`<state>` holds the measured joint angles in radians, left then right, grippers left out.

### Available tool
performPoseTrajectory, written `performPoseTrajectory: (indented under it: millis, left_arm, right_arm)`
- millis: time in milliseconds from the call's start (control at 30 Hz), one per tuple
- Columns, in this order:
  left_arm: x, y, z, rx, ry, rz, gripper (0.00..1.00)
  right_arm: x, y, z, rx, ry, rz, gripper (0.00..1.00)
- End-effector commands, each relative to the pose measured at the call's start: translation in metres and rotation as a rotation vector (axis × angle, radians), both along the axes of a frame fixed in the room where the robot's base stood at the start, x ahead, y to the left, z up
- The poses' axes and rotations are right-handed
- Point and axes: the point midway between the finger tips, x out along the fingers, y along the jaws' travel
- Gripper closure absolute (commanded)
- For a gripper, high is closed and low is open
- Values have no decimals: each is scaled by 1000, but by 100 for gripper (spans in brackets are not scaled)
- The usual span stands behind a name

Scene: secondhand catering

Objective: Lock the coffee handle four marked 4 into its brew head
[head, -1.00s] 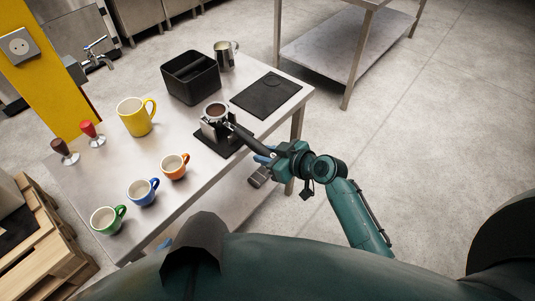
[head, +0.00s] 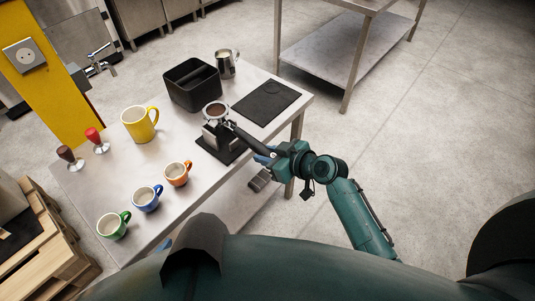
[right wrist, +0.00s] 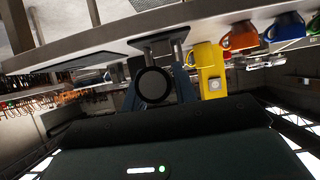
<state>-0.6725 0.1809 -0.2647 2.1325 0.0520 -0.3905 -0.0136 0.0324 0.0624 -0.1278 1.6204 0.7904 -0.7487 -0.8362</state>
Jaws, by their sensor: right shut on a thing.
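The coffee handle (head: 246,137) has a dark grip and a metal basket (head: 216,111) full of brown coffee grounds. My right gripper (head: 266,156) is shut on its grip, just off the table's right edge. The basket shows over the black and metal stand (head: 216,135) and appears slightly above it. In the right wrist view the grip's round dark end (right wrist: 153,86) shows between the fingers. I cannot read a 4 on it. No brew head can be made out. My left gripper is not in view.
The steel table (head: 158,210) bears orange (head: 177,174), blue (head: 146,198) and green cups (head: 112,225), a yellow mug (head: 139,124), two tampers (head: 96,139), a black box (head: 192,86), a metal jug (head: 226,64) and a black mat (head: 266,101).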

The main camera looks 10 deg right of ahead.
Motion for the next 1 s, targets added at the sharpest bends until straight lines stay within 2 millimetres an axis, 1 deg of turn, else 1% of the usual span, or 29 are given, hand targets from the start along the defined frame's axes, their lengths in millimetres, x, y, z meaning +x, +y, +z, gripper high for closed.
performPoseTrajectory:
  millis: [33,500,867,1000]
  left_arm:
    - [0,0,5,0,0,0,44]
    - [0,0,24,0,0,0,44]
    - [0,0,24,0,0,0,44]
    - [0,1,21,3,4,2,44]
  right_arm:
    - [2,0,8,3,-8,-1,100]
    - [1,1,30,3,-7,-1,100]
    - [1,1,30,4,-7,-2,100]
    - [-7,0,29,5,-5,-23,100]
